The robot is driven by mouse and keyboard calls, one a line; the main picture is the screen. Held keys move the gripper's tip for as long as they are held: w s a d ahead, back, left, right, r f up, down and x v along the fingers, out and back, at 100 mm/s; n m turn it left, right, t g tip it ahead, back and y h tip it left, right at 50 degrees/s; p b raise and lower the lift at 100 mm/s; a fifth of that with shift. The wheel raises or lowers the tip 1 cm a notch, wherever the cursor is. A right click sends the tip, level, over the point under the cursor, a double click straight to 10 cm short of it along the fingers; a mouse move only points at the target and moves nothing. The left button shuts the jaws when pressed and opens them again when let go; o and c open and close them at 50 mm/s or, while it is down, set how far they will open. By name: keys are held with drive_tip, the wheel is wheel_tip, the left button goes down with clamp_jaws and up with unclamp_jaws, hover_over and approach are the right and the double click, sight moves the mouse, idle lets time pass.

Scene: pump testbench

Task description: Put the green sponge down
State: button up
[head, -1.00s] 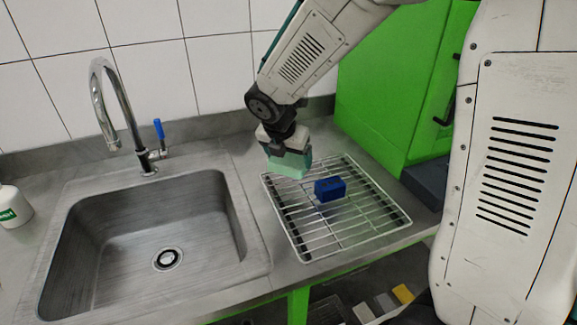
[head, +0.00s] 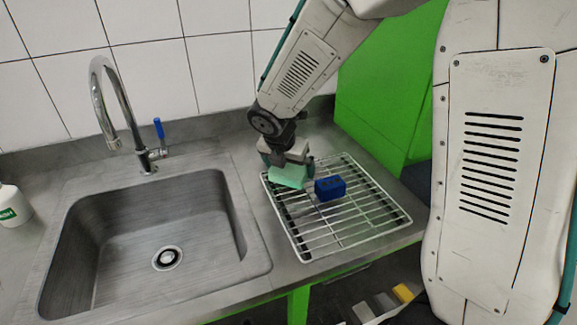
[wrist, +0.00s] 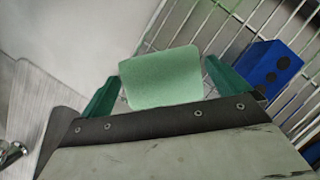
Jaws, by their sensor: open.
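The green sponge (head: 287,176) rests on the left back part of the wire rack (head: 345,236), a little tilted in the picture. My gripper (head: 289,166) is right above and around it. In the wrist view the sponge (wrist: 162,78) lies between the two green fingers (wrist: 165,88), with a gap on each side, so the gripper is open. The underside of the sponge is hidden.
A blue block (head: 330,188) stands on the rack just right of the sponge, close to my right finger; it also shows in the wrist view (wrist: 268,70). The sink (head: 150,235) and tap (head: 120,110) are to the left. The front of the rack is clear.

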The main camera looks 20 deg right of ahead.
drive_tip(key=v, duration=1.2)
drive_tip(key=s+d+r+m+g+y, duration=0.1)
drive_tip(key=s+d+r+m, duration=0.1)
drive_tip(key=s+m, duration=1.1)
drive_tip(key=s+d+r+m+g+y, duration=0.1)
drive_tip(key=s+d+m, duration=0.3)
drive_tip(key=s+m, duration=0.9)
drive_tip(key=shift+s+d+r+m+y, duration=0.35)
drive_tip(key=shift+r+m+y, duration=0.15)
drive_tip(key=shift+y, duration=0.1)
